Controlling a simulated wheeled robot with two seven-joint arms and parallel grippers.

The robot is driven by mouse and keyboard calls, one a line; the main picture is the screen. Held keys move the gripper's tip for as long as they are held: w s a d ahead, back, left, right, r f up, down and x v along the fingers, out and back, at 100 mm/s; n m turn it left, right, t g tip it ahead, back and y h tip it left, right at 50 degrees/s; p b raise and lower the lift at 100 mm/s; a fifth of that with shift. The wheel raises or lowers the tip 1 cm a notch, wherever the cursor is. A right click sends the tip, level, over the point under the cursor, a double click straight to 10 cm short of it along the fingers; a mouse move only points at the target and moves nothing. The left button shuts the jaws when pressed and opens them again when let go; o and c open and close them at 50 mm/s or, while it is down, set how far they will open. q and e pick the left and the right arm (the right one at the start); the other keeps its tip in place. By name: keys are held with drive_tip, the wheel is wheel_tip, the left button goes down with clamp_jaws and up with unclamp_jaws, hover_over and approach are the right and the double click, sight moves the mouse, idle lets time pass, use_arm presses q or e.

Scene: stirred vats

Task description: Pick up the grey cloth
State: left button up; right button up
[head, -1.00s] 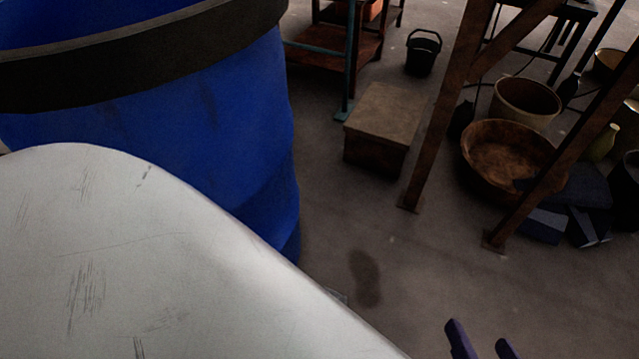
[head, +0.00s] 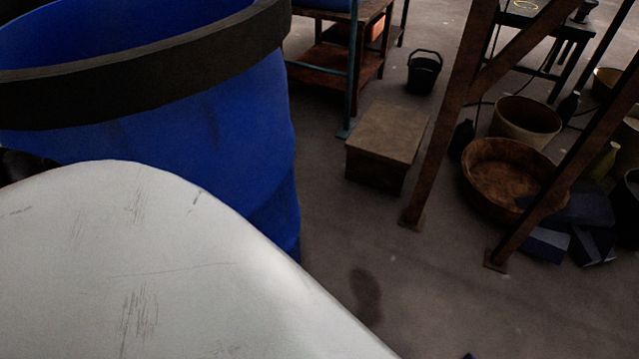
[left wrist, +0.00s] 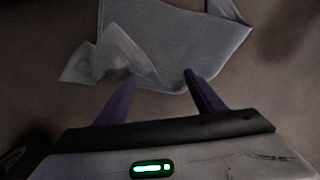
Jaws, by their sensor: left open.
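The grey cloth (left wrist: 175,40) lies crumpled on the floor in the left wrist view, with a paler folded part at its left and one corner reaching the top edge. My left gripper (left wrist: 160,77) is open, its two purple fingers pointing at the cloth's near edge. The fingertips overlap that edge in the picture; I cannot tell whether they touch it. Nothing shows gripped between them. In the head view the cloth is not visible, and only a sliver of a purple finger shows at the bottom edge. My right gripper is in neither view.
A big blue vat (head: 220,130) with a dark rim stands at the left. A box (head: 385,145), a black bucket (head: 423,75), rusty posts (head: 440,140) and a wide brown bowl (head: 500,180) stand beyond. The floor (head: 430,310) in front of the posts is clear.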

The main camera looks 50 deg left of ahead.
use_arm(q)
drive_tip(key=shift+c, duration=0.7)
clamp_jaws()
drive_tip(key=shift+r, duration=0.1)
drive_tip(key=shift+r+p, duration=0.65)
drive_tip(key=shift+p, duration=0.15)
wheel_tip(320, 180, up, 10)
drive_tip(key=p, duration=0.9)
drive_tip(key=shift+r+p, duration=0.2)
drive_tip(key=shift+p, duration=0.15)
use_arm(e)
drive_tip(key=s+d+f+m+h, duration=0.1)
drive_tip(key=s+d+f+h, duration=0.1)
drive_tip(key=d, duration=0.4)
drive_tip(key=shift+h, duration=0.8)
use_arm(q)
drive_tip(key=shift+r, duration=0.1)
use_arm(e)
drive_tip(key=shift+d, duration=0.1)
